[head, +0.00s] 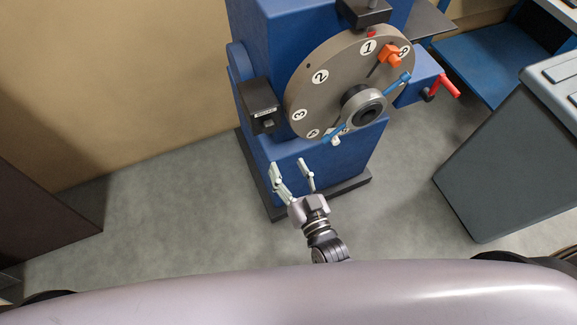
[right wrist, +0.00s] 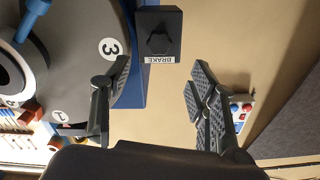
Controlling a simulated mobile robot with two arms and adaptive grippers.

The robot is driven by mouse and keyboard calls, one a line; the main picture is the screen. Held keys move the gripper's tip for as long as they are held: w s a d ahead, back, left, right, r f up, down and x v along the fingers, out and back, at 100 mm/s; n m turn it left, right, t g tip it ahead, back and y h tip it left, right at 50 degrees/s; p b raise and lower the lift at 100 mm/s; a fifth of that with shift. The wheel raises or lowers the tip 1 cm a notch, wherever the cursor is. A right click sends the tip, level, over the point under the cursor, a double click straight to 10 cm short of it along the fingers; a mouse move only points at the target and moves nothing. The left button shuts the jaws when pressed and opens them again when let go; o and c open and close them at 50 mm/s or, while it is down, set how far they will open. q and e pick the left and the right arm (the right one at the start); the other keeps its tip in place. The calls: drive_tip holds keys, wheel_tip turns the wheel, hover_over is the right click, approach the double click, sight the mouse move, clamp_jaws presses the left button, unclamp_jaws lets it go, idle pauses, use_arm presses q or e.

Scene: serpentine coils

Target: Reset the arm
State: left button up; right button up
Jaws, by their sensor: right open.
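My right gripper (head: 288,164) is open and empty in front of the lower part of a blue machine (head: 268,40). Its fingers point up toward the machine. The right wrist view also shows the open right gripper (right wrist: 160,70), with nothing between its fingers and the brake box beyond. The machine carries a round grey numbered disc (head: 315,95) with a hub and blue handles (head: 399,83). My left arm and gripper are not in view.
A black box (head: 260,103), labelled BRAKE in the right wrist view (right wrist: 158,35), sits left of the disc. An orange piece (head: 389,55) is on the disc. A red crank (head: 447,86) sticks out at right. A grey cabinet (head: 500,165) stands right. Floor is clear at left.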

drive_tip(key=s+d+f+n+g+h, duration=0.1)
drive_tip(key=s+d+f+g, duration=0.25)
drive_tip(key=f, duration=0.55)
drive_tip(key=s+d+f+g+h, duration=0.15)
drive_tip(key=s+f, duration=0.25)
drive_tip(key=f, duration=0.5)
drive_tip(key=s+d+f+n+g, duration=0.1)
drive_tip(key=s+d+f+g, duration=0.25)
drive_tip(key=f, duration=0.55)
drive_tip(key=s+d+f+g+h, duration=0.1)
drive_tip(key=s+d+f+g, duration=0.3)
drive_tip(key=s, duration=0.7)
drive_tip(key=s+d+f+g+h, duration=0.2)
drive_tip(key=s+d+f+g, duration=0.1)
drive_tip(key=s+d+f, duration=0.4)
drive_tip(key=s+f, duration=0.2)
drive_tip(key=s, duration=0.2)
drive_tip(key=shift+s+d+f+g, duration=0.15)
drive_tip(key=shift+s+f+g, duration=0.1)
drive_tip(key=shift+s+g, duration=0.1)
